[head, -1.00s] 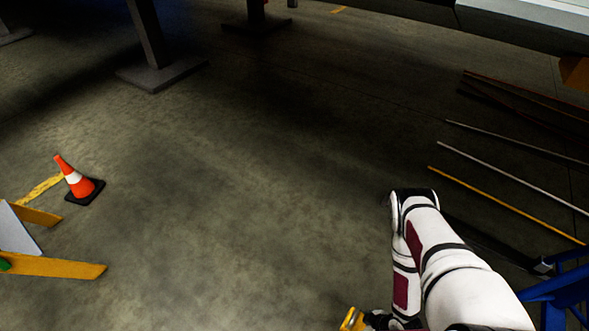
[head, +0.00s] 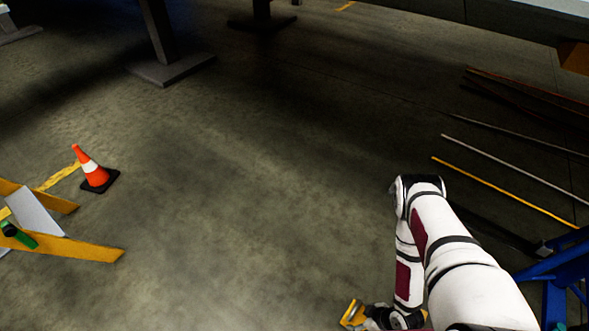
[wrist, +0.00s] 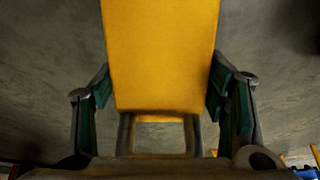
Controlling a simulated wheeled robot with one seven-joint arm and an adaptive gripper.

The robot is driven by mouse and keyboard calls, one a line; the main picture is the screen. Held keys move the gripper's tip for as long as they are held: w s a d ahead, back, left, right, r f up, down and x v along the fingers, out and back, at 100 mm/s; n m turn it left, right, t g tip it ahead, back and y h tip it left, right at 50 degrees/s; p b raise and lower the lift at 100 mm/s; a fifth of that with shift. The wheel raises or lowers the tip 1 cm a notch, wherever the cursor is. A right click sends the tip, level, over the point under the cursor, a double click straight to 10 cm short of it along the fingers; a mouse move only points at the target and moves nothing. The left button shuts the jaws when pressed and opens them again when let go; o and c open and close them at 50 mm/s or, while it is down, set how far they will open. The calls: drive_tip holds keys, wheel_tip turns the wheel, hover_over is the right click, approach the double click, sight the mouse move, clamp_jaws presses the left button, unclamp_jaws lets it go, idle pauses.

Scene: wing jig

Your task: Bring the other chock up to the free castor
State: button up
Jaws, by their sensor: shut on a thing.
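My gripper (wrist: 160,88) is shut on a yellow chock (wrist: 160,50), which sits between its two green-padded fingers in the wrist view. In the head view my gripper (head: 378,317) is at the bottom edge, with part of the yellow chock (head: 351,312) showing beside it. The chock is held over the concrete floor; its height above it is hard to judge. No castor can be made out in either view.
An orange cone (head: 95,168) stands at left, near a yellow frame (head: 85,247) with a grey panel and a green part. Long rods (head: 500,190) lie at right, near a blue frame (head: 560,280). Dark posts (head: 170,68) stand at the back. The middle floor is clear.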

drive_tip(key=w+a+r+m+h, duration=0.1)
drive_tip(key=w+r+m, duration=0.2)
drive_tip(key=w+r, duration=0.4)
drive_tip(key=w+a+r+m+t+h, duration=0.1)
drive_tip(key=w+r+m, duration=0.3)
drive_tip(key=r, duration=2.1)
drive_tip(key=w+a+r+m+t+h, duration=0.1)
drive_tip(key=w+r+m, duration=0.2)
drive_tip(key=w+r, duration=0.7)
wheel_tip(320, 180, up, 7)
drive_tip(key=shift+r+m+h, duration=0.1)
drive_tip(key=shift+m+h, duration=0.2)
drive_tip(key=shift+a, duration=0.1)
drive_tip(key=w+r+p+v, duration=0.1)
drive_tip(key=w+p+v, duration=0.1)
drive_tip(key=p+v, duration=2.5)
drive_tip(key=shift+r, duration=0.7)
drive_tip(key=shift+s, duration=0.15)
